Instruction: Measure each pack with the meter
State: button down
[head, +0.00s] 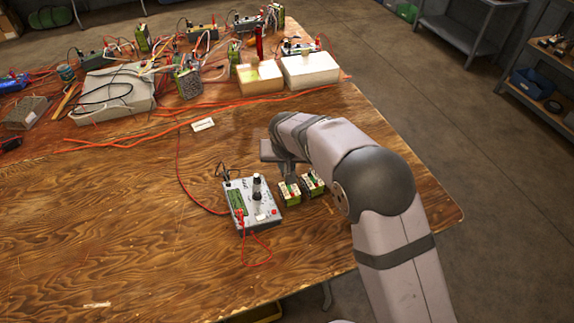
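The meter (238,214), a grey box with a green panel, a dark knob and red leads, lies on the wooden table near its front. Two small green packs with pale tops stand just right of it: a left pack (290,196) and a right pack (314,184). My gripper (289,180) points down at the back of the left pack, its tips at or just above the pack's top. I cannot tell whether it touches or grips the pack. My arm covers the table just right of the packs.
Red leads (182,165) run across the table to the meter, and one loops in front of it. A small white label (203,125) lies behind the meter. Wired devices and two white-topped boxes (310,70) crowd the back. The left front of the table is mostly clear.

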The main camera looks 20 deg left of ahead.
jog(key=shift+f, duration=0.3)
dwell(0.5)
jog(key=c, duration=1.4)
grip_release()
jog(key=shift+o, duration=0.2)
jog(key=shift+r, duration=0.2)
notch_tip(320, 180, up, 7)
jog(key=p, duration=0.4)
jog(key=shift+p, duration=0.35)
jog(key=shift+r, duration=0.1)
